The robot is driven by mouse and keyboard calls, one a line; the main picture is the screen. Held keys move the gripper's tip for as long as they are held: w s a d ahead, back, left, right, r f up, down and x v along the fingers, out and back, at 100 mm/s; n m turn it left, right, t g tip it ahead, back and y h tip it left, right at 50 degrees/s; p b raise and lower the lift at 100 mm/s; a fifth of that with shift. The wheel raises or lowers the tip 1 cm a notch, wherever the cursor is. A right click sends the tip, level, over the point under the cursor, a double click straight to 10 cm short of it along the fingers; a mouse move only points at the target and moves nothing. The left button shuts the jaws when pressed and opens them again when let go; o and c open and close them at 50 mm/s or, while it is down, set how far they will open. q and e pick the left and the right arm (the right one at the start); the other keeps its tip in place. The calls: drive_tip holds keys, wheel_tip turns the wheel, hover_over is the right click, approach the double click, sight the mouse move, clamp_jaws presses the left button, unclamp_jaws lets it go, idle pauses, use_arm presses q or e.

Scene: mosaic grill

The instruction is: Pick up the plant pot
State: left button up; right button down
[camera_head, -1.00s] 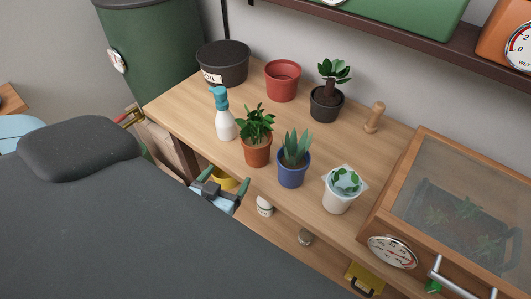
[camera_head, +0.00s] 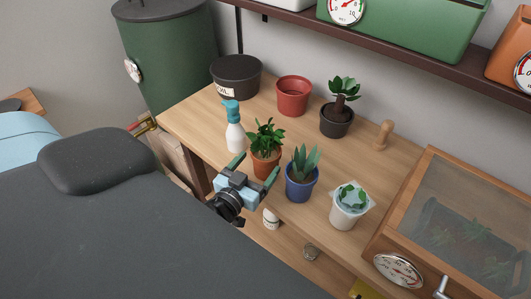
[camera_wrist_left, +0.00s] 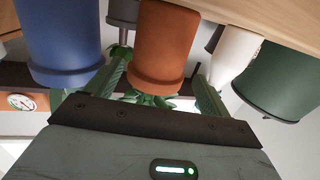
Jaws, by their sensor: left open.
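A terracotta pot (camera_head: 265,165) with a leafy green plant stands upright near the front edge of the wooden bench (camera_head: 192,125). My left gripper (camera_head: 255,170) is open just in front of it, its two fingers pointing at it. In the left wrist view, which looks inverted, the terracotta pot (camera_wrist_left: 163,45) appears between the two green fingers (camera_wrist_left: 160,72). I cannot tell whether either finger touches it. A blue pot (camera_head: 300,188) with a spiky plant stands to its right; it also shows in the wrist view (camera_wrist_left: 62,40). My right gripper is not in view.
A white spray bottle (camera_head: 235,137) stands close left of the terracotta pot. A white pot (camera_head: 345,215), red pot (camera_head: 293,100), black potted plant (camera_head: 336,122), dark soil tub (camera_head: 236,78) and wooden peg (camera_head: 383,136) share the bench. A glass-topped box (camera_head: 460,215) stands right.

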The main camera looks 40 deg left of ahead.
sight(266, 154)
use_arm(q)
drive_tip(key=w+p, duration=0.1)
drive_tip(key=w, duration=0.3)
drive_tip(key=shift+w+a, duration=0.1)
drive_tip(key=shift+w, duration=0.1)
drive_tip(key=shift+w+f, duration=0.1)
drive_tip(key=shift+w, duration=0.15)
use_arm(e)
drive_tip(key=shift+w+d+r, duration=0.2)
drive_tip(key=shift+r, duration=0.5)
use_arm(q)
drive_tip(key=c, duration=0.9)
drive_tip(key=shift+c, duration=0.3)
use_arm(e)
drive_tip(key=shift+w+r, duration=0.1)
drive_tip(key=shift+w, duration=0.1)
use_arm(q)
drive_tip(key=shift+r, duration=0.2)
